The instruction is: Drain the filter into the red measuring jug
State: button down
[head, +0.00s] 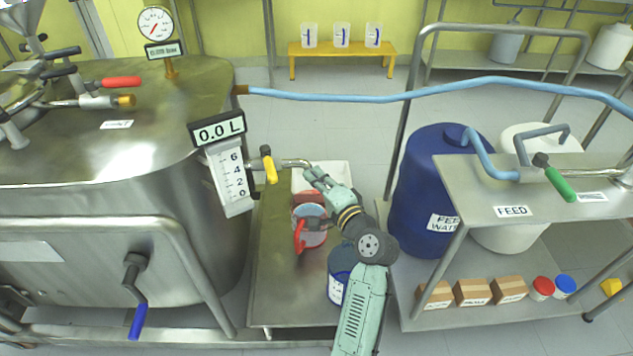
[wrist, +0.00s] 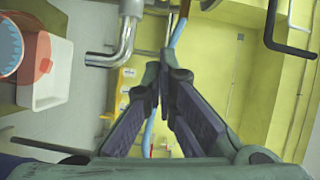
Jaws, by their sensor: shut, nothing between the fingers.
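The red measuring jug (head: 300,240) stands upright on a low steel stand. Its red rim and a blue disc inside show at the left edge of the wrist view (wrist: 40,55); whether that is liquid I cannot tell. The steel vessel (head: 150,190) on the left carries a gauge (head: 230,180) under a display reading 0.0 L. A drain pipe (head: 295,162) with a yellow valve handle (head: 269,170) sticks out beside it, its bent spout (wrist: 125,45) also in the wrist view. My gripper (head: 312,174) is shut and empty, just right of the spout; contact is unclear.
A white tray (head: 338,172) lies behind the jug, and a blue container (head: 340,262) stands in front right of it. The steel stand (head: 280,300) is bare at its front left. A blue feed-water drum (head: 425,190) and steel feed table (head: 480,190) stand to the right. A blue hose (head: 400,97) crosses behind.

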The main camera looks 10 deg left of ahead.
aim_at(269, 164)
jog(key=w+a+p, duration=0.1)
jog(key=a, duration=0.5)
jog(key=shift+w+a+f+p, duration=0.2)
jog(key=shift+a+f+p, duration=0.15)
jog(key=shift+a+f, duration=0.05)
jog(key=shift+s+a+p, duration=0.4)
jog(key=shift+s+a, duration=0.7)
